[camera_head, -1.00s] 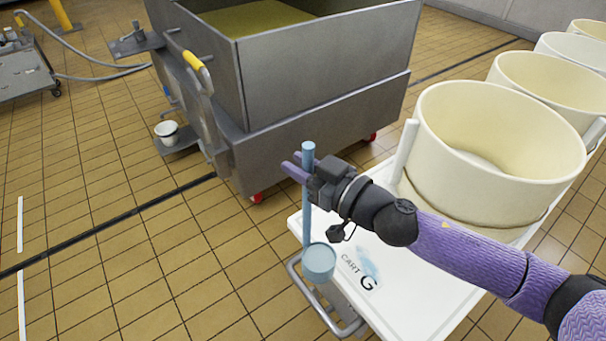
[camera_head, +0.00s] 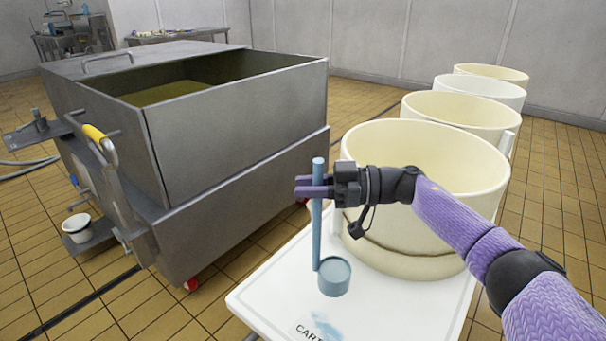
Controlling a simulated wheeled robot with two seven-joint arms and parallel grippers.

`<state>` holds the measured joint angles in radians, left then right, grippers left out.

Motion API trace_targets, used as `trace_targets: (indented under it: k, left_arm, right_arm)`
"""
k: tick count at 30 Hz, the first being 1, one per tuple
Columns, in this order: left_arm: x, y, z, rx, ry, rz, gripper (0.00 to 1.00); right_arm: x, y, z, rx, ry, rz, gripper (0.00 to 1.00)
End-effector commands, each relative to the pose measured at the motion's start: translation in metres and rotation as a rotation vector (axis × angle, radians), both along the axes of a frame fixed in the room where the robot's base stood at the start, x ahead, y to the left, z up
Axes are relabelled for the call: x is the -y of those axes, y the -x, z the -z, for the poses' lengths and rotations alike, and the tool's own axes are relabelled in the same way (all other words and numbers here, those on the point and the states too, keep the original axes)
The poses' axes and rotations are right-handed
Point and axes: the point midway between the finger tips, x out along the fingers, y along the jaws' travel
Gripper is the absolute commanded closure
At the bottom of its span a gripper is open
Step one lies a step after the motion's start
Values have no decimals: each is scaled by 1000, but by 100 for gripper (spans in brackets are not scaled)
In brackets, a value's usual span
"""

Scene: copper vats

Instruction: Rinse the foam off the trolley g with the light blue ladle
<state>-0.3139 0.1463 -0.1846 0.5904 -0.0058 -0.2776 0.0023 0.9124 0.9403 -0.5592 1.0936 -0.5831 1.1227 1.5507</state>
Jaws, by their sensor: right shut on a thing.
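The white trolley G (camera_head: 262,302) stands at the bottom middle, its "CART" label partly cut off by the lower edge. A pale blue smear (camera_head: 324,326), perhaps foam, lies by the label. My right gripper (camera_head: 312,187) is shut on the upright handle of the light blue ladle (camera_head: 334,276). The ladle's cup hangs low over the trolley top, and I cannot tell whether it touches. What is in the cup is not clear. My left gripper is not in view.
A large cream tub (camera_head: 425,160) stands on the trolley behind my right gripper, with several more tubs behind it. A big open steel vat (camera_head: 235,120) with yellowish contents stands at the left. A small white bucket (camera_head: 77,228) sits on its side shelf.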

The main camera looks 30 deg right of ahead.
Motion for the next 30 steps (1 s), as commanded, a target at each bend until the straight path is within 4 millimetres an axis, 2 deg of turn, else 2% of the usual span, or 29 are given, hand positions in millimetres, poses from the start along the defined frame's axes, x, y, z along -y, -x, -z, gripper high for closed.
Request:
trace_targets:
  k: [8, 30]
  left_arm:
    - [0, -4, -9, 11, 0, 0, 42]
    - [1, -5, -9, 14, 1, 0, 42]
  right_arm:
    - [-25, 27, 31, 90, 85, -2, 100]
    - [-92, 100, 108, 414, 381, -1, 100]
